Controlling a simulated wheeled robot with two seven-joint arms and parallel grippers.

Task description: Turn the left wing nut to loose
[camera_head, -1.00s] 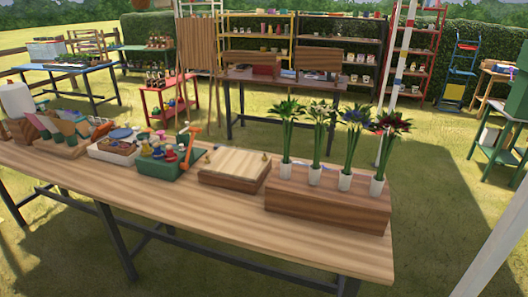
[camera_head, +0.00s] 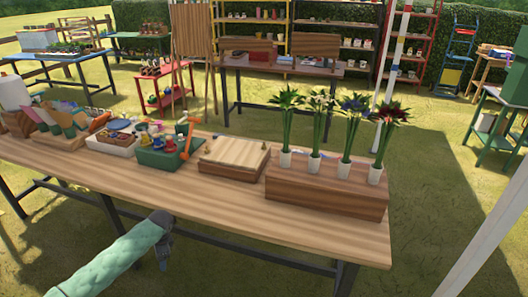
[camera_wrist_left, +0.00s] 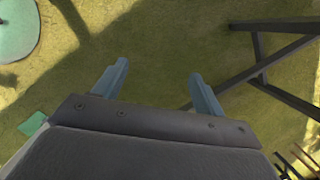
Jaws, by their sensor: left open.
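A pale wooden press (camera_head: 234,155) with a darker base lies on the long table, left of the flower block. Small brass-coloured bits show at its back corners, one at the left (camera_head: 207,148) and one at the right (camera_head: 264,147); they look like the wing nuts, but are too small to tell how they are turned. My left gripper (camera_wrist_left: 158,72) is open and empty, with grass below it in the wrist view. In the head view it hangs in front of the table's near edge, well apart from the press. My right gripper is not in view.
A wooden block (camera_head: 325,194) holds several potted flowers right of the press. A green crate (camera_head: 168,161) of bottles and an orange-handled tool (camera_head: 187,137) stand at its left. The table's front strip (camera_head: 200,195) is clear. Dark table legs (camera_wrist_left: 262,65) show in the wrist view.

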